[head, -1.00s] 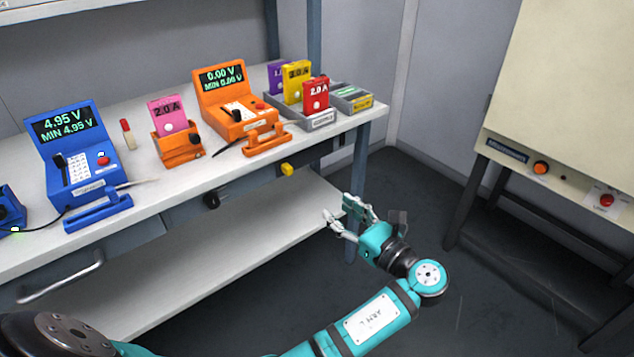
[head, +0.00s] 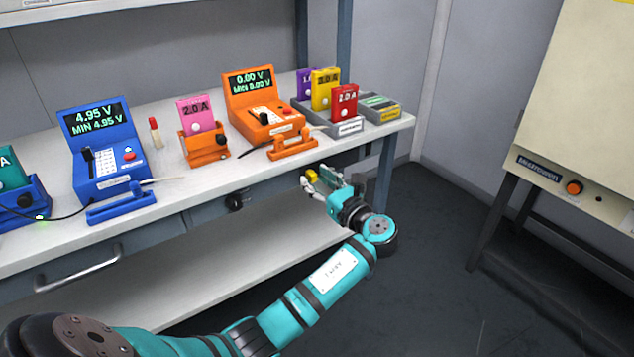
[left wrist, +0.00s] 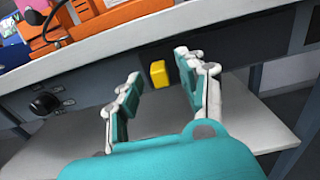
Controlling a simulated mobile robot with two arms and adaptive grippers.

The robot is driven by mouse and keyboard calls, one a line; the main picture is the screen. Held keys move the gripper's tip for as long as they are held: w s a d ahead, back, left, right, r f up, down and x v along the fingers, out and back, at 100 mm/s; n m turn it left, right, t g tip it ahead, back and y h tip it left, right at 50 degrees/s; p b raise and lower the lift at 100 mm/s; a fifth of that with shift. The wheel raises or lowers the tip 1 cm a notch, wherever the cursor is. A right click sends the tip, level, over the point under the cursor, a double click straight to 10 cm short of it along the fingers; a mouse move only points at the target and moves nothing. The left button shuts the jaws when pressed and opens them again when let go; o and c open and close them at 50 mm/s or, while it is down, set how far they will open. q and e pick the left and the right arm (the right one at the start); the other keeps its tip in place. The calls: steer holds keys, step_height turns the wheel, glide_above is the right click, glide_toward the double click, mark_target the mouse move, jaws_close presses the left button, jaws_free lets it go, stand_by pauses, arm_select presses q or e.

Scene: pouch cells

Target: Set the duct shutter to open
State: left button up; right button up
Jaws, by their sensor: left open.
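A small yellow handle (head: 312,175) sits on the front panel under the bench top, and no label shows on it. I cannot tell from the pictures whether it is the duct shutter's handle or how it is set. My left gripper (head: 319,180) is open and empty, close in front of the handle. In the left wrist view the yellow handle (left wrist: 160,74) shows between the two spread fingertips of the left gripper (left wrist: 157,75), beyond them, with a gap on either side. My right gripper is not in view.
A black knob (head: 234,202) is on the same panel to the left. On the bench top (head: 150,185) stand blue (head: 104,150) and orange (head: 262,110) testers, a pink cell (head: 196,117) and a grey tray (head: 350,127). A lower shelf (head: 215,255) lies below. A cream cabinet (head: 590,110) stands right.

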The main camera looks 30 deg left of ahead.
arm_select(q)
steer(key=shift+a, duration=0.15)
jaws_close()
stand_by(0.4)
